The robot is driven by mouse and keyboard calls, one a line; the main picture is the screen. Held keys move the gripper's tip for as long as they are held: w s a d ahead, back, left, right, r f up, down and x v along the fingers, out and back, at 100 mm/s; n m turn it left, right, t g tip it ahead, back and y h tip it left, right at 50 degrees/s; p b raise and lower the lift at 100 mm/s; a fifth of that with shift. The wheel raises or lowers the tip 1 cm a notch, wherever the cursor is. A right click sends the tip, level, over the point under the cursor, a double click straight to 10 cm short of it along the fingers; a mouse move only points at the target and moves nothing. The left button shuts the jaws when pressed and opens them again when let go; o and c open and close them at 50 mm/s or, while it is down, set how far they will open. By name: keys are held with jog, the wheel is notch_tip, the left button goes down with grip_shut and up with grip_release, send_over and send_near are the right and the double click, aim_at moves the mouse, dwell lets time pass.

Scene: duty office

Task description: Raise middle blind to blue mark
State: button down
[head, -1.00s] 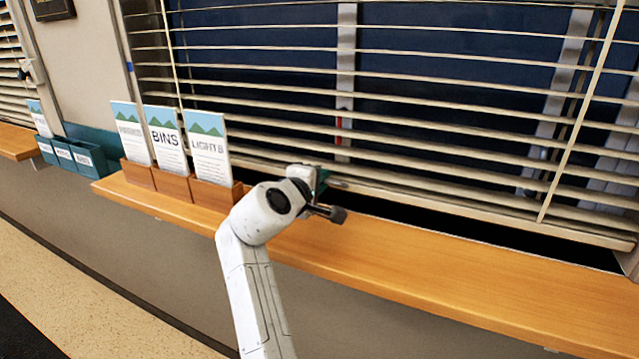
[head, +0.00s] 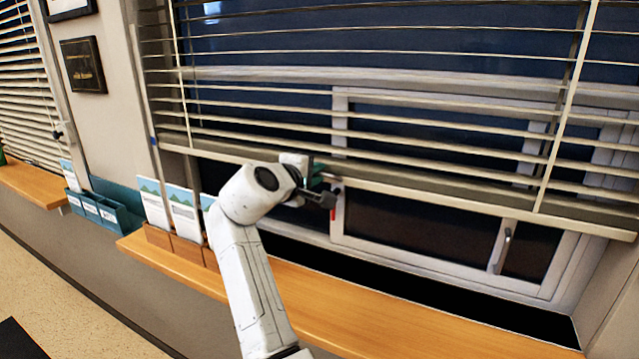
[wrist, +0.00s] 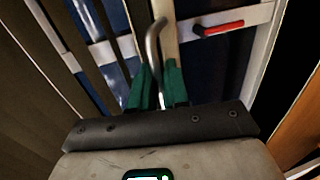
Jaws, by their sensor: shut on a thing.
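The middle blind has cream slats, and its bottom rail (head: 440,198) hangs well above the sill in the head view. The rail slopes down to the right in the picture. My gripper (head: 326,177) is at this rail, left of its middle. In the wrist view my green fingers (wrist: 158,88) are closed around the lower end of a curved grey metal handle (wrist: 152,42) beside the rail (wrist: 170,45). A small blue mark (head: 153,141) shows on the left window frame, close to the height of the rail's left end.
The wooden sill (head: 340,305) runs below, with leaflet holders (head: 180,243) at its left. A red window handle (head: 333,213) is close under my gripper and also shows in the wrist view (wrist: 218,28). Another blind (head: 28,95) hangs far left.

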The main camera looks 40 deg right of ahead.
jog(key=shift+r, duration=0.5)
jog(key=c, duration=1.3)
grip_release()
jog(key=b+v, duration=0.2)
jog(key=v, duration=0.9)
jog(key=shift+b, duration=0.3)
jog(key=shift+w+f, duration=0.1)
